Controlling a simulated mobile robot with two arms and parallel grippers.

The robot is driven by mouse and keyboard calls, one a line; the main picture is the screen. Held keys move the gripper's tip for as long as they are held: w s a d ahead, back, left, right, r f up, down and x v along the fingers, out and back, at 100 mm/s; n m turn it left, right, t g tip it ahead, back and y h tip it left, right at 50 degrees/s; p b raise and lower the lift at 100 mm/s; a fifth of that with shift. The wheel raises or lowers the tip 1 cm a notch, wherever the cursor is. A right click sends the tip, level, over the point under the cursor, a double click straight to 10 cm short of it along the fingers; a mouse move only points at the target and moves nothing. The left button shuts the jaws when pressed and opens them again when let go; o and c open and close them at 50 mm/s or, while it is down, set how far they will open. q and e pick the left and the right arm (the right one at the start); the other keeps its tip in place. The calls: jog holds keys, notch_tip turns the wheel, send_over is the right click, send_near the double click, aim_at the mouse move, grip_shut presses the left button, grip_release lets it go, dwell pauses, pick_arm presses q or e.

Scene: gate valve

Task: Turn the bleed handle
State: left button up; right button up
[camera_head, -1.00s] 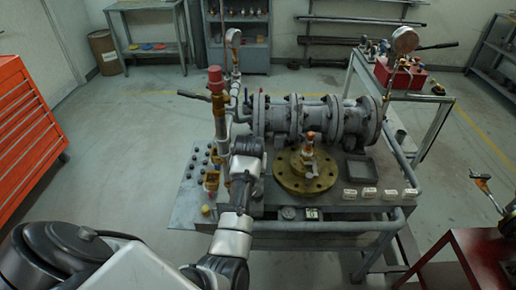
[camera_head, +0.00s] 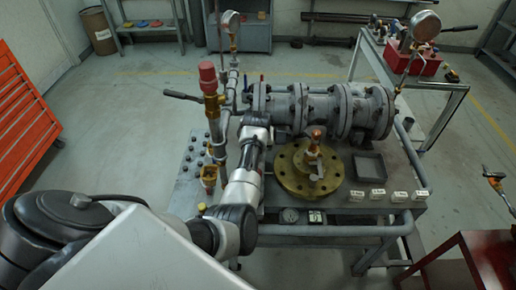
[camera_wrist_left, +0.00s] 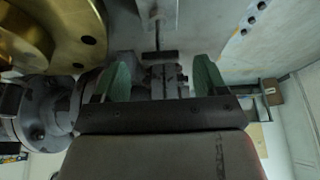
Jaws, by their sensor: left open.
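The grey flanged pipe assembly (camera_head: 320,108) lies across the bench. A black lever handle (camera_head: 182,95) sticks out left from the upright pipe with the red cap (camera_head: 208,74). In the left wrist view, a thin stem with a dark crossbar (camera_wrist_left: 160,55) shows just beyond the fingertips; I cannot tell if this is the bleed handle. My left gripper (camera_wrist_left: 162,76) is open, its two green fingers apart, with nothing clearly held between them. In the head view my left arm reaches to the pipe's near-left flange, and its fingers are hidden there. My right gripper is not in view.
A round brass flange (camera_head: 292,182) with a valve stem sits right of my arm, also seen in the left wrist view (camera_wrist_left: 45,35). A pressure gauge (camera_head: 425,26) stands at the right.

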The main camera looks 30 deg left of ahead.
pick_arm(q)
jog(key=x, duration=0.4)
jog(key=shift+a, duration=0.1)
jog(key=shift+w+f, duration=0.15)
jog(key=shift+f, duration=0.25)
jog(key=shift+w+a+f+b, duration=0.1)
jog(key=shift+a+f+b, duration=0.1)
jog(key=shift+b, duration=0.1)
jog(key=shift+d, duration=0.1)
jog(key=c, duration=0.9)
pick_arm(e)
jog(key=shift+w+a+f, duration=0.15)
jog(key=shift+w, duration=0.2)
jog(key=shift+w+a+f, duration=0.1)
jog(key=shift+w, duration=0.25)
